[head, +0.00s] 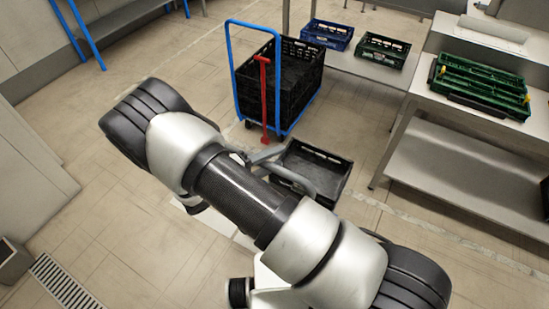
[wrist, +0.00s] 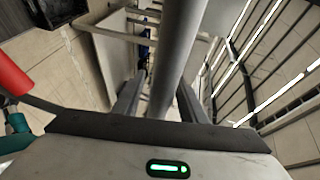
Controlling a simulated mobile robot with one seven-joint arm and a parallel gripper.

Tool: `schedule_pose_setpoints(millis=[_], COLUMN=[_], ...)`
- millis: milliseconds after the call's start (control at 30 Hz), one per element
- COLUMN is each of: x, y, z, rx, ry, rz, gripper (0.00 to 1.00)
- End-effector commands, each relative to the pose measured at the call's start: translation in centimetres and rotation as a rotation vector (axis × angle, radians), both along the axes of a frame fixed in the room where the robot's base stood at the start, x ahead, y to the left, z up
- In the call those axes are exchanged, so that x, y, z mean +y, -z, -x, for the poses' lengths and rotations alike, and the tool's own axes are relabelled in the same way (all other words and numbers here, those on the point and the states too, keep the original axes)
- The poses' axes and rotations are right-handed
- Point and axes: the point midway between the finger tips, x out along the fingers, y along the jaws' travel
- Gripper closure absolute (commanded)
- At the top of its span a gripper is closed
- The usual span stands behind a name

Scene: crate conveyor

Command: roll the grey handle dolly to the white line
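The grey handle dolly shows in the head view as a black low crate (head: 325,168) with a grey curved handle (head: 312,184), partly hidden behind my arm. In the wrist view a thick grey bar (wrist: 180,50), which looks like its handle, runs between the two fingers of my gripper (wrist: 159,103). The fingers stand apart on either side of the bar, with gaps visible; the gripper looks open around it. My gripper is hidden in the head view. A pale white strip on the floor (head: 222,225) shows beside my arm, partly covered by it; I cannot tell its full length.
A blue handle dolly (head: 231,62) with black crates (head: 300,85) and a red-handled tool (head: 264,95) stands just behind. Steel tables (head: 455,160) with green crates (head: 480,85) stand at the right. Open floor lies at the left, with a drain grate (head: 62,285).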

Motion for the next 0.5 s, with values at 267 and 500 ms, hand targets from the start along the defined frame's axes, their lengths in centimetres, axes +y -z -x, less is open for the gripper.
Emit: schedule_pose_setpoints(millis=[267, 500], x=[4.4, 9.3], y=[-0.8, -1.9], z=[2.8, 6.0], rx=[-0.001, 0.000], ry=[-0.004, -0.005], rz=[-0.004, -0.003], gripper=[0.62, 0.62])
